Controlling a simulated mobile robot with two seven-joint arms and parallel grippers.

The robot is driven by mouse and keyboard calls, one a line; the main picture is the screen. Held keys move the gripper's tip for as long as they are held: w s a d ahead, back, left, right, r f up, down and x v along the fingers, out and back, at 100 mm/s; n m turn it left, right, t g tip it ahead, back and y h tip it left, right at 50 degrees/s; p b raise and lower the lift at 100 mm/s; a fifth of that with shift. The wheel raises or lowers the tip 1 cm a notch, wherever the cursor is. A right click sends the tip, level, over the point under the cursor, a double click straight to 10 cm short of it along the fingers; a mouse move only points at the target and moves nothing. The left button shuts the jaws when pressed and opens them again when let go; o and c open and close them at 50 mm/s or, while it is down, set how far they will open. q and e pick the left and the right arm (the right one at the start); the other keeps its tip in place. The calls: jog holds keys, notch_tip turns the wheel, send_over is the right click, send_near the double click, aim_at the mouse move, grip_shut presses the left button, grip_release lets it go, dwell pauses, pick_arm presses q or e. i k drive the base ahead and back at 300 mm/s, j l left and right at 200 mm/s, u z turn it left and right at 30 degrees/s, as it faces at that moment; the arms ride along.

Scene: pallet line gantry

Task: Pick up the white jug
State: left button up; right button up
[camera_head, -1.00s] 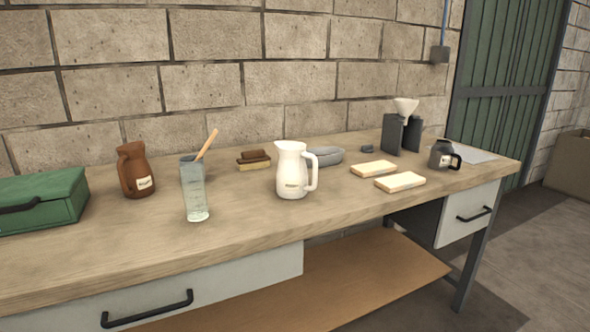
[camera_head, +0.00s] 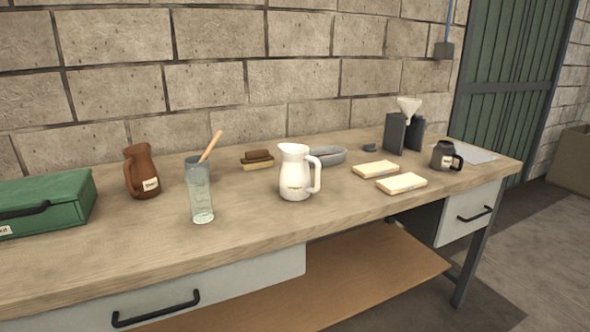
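The white jug (camera_head: 294,172) stands upright near the front of the wooden workbench (camera_head: 250,226), around its middle. Its handle points to the right and it has a small label low on its front. Neither of my grippers shows in the head view, and nothing touches the jug.
A tall glass (camera_head: 201,200) and a brown jug (camera_head: 143,174) stand left of the white jug, beyond them a green box (camera_head: 50,205). A grey dish (camera_head: 328,156) sits close behind its handle. Two pale blocks (camera_head: 402,183) and a dark mug (camera_head: 442,156) are to the right.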

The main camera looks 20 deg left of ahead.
aim_at(295, 176)
jog(key=i+u, duration=0.1)
jog(key=u, duration=1.1)
jog(key=i+l+u, duration=0.25)
jog(key=l+u, duration=0.25)
jog(key=i+l+u, duration=0.1)
jog(key=l+u, duration=0.35)
jog(key=l, duration=0.3)
jog(key=l+u, duration=0.5)
jog(key=l, duration=0.15)
